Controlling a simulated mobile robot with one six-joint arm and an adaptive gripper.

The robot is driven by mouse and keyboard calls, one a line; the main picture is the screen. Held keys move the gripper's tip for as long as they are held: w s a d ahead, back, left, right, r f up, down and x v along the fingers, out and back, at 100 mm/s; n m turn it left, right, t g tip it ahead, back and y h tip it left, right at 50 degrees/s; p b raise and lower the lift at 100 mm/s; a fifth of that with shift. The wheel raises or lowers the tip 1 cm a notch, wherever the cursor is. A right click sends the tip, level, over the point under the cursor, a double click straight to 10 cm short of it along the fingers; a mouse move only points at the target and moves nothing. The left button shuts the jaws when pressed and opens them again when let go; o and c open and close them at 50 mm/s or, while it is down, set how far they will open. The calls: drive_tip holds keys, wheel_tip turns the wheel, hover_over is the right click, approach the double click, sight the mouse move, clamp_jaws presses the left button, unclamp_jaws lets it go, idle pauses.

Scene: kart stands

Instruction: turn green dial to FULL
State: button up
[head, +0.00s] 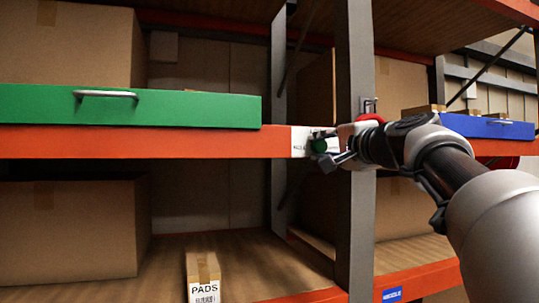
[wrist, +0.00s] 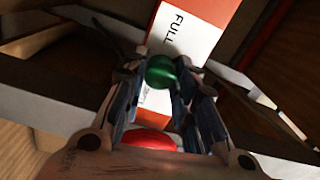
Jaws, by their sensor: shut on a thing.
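The green dial (head: 319,146) sits on a white label plate (head: 299,142) on the orange shelf beam, beside the grey post. My gripper (head: 327,150) reaches it from the right and is shut on it. In the wrist view the round green dial (wrist: 161,72) lies between the two fingertips of my gripper (wrist: 162,80). The word FULL (wrist: 172,22) shows on the white plate beyond the dial. Other lettering beside the dial is partly hidden by the fingers. I cannot make out a pointer mark on the dial.
A green drawer (head: 180,111) with a metal handle is at left, a blue drawer (head: 490,127) behind my arm at right. The grey post (head: 355,220) stands close to my gripper. A box marked PADS (head: 203,275) is on the lower shelf. A red part (wrist: 150,140) shows below the fingers.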

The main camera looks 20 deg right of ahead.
drive_tip(key=shift+n, duration=0.5)
drive_tip(key=shift+b, duration=0.3)
drive_tip(key=o, duration=1.1)
drive_tip(key=s, duration=0.7)
drive_tip(key=shift+s+d, duration=0.15)
drive_tip(key=shift+s, duration=0.15)
